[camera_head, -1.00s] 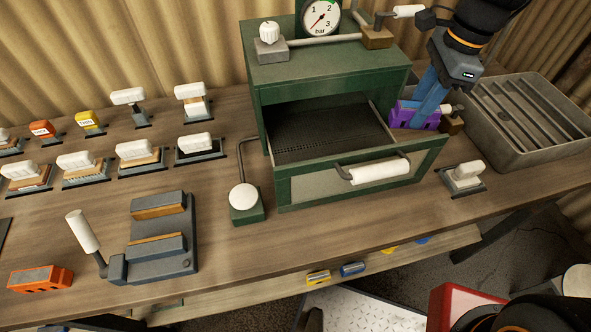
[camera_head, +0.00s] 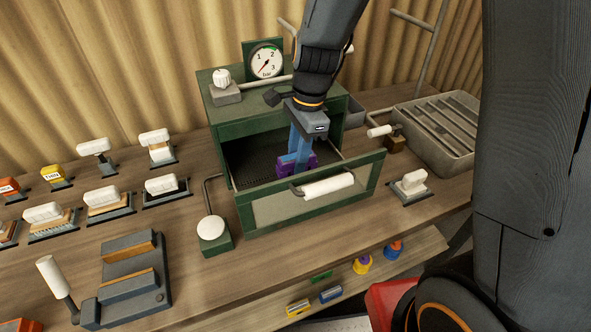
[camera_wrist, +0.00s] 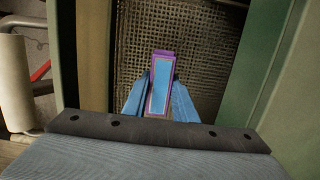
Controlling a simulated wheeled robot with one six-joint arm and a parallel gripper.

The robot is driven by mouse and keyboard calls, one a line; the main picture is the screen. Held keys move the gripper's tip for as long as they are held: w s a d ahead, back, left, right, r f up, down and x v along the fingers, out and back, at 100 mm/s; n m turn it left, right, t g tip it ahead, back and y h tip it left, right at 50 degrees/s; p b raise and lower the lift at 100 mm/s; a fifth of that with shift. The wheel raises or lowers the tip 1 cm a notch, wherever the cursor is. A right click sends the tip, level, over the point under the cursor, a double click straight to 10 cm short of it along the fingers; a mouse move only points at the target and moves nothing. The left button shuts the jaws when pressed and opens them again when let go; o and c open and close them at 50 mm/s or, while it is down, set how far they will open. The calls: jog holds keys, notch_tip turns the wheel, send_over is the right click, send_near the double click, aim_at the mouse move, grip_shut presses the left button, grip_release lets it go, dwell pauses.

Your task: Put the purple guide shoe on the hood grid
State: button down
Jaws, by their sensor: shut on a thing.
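The purple guide shoe (camera_head: 286,167) is between the blue fingers of my gripper (camera_head: 298,150), inside the open drawer of the green hood. My gripper is shut on it and points down. In the wrist view the shoe (camera_wrist: 162,75) shows a purple rim around a light blue face, with the blue fingers on both sides. The dark hood grid (camera_head: 246,158) spreads below it and also fills the background of the wrist view (camera_wrist: 208,40). I cannot tell whether the shoe touches the grid.
The drawer front (camera_head: 270,209) with its white handle (camera_head: 328,186) stands close in front of my gripper. The hood top carries a gauge (camera_head: 266,62) and a white knob (camera_head: 221,77). A slotted grey tray (camera_head: 455,120) is at right. Several white-handled tools stand at left.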

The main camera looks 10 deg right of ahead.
jog(key=shift+f+p, duration=0.35)
jog(key=shift+f, duration=1.75)
jog(key=shift+f, duration=0.1)
jog(key=c, duration=1.4)
grip_release()
jog(key=shift+c, duration=0.2)
jog(key=r, duration=0.4)
jog(key=d+r+b, duration=0.1)
jog(key=r, duration=0.7)
jog(key=shift+w+d+b, duration=0.25)
jog(key=shift+d+b, duration=0.05)
jog(key=shift+b, duration=0.1)
